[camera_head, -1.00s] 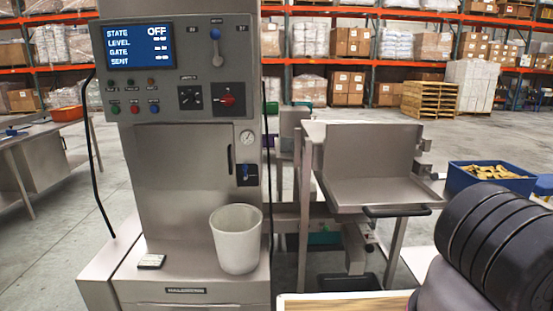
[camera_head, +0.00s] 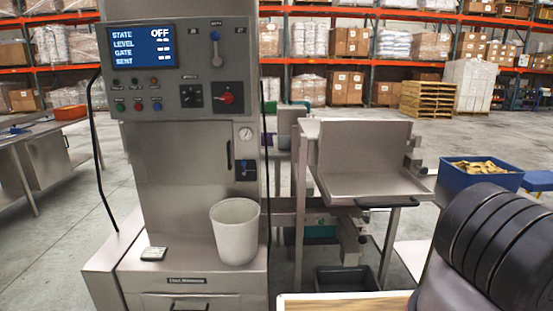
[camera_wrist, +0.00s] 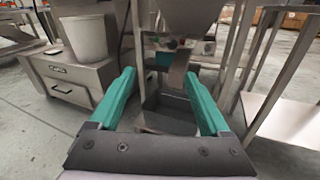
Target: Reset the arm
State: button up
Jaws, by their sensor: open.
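My gripper (camera_wrist: 161,100) shows in the wrist view with its two green fingers spread apart and nothing between them. Beyond the fingers are a dark bin on the floor and the lower part of a steel weigher. In the head view my dark, ribbed arm (camera_head: 500,240) fills the lower right corner, and the gripper itself is out of that view.
A steel machine (camera_head: 185,170) with a lit panel reading OFF stands at left. A white bucket (camera_head: 235,235) sits on its ledge. A steel tray stand (camera_head: 370,180) is right of it, with a black bin (camera_head: 345,278) below. A blue crate (camera_head: 480,178) is farther right.

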jog(key=w+a+r+n+g+y, duration=0.1)
jog(key=w+r+n+g+y, duration=0.25)
jog(key=r, duration=0.55)
jog(key=w+a+r+n+g, duration=0.2)
jog(key=r+n+g, duration=0.3)
jog(key=r, duration=0.4)
jog(key=w+a+r+n+g+y, duration=0.1)
jog(key=w+r+n+g, duration=0.3)
jog(key=r, duration=0.5)
jog(key=s+a+r+n+g+h, duration=0.15)
jog(key=a+r+n, duration=0.3)
jog(key=r, duration=0.55)
jog(key=s+a+r+n+g+h, duration=0.1)
jog(key=s+a+r+n+h, duration=0.2)
jog(key=a+r, duration=0.45)
jog(key=s+a+r+n+t+h, duration=0.2)
jog(key=s+a+r+n+t, duration=0.1)
jog(key=s+r, duration=0.5)
jog(key=s+a+r+n+t+h, duration=0.2)
jog(key=s+a+r+n, duration=0.3)
jog(key=s+r, duration=0.3)
notch_tip(320, 180, up, 4)
jog(key=shift+a+t+h, duration=0.4)
jog(key=shift+a+h, duration=0.1)
jog(key=shift+a, duration=0.1)
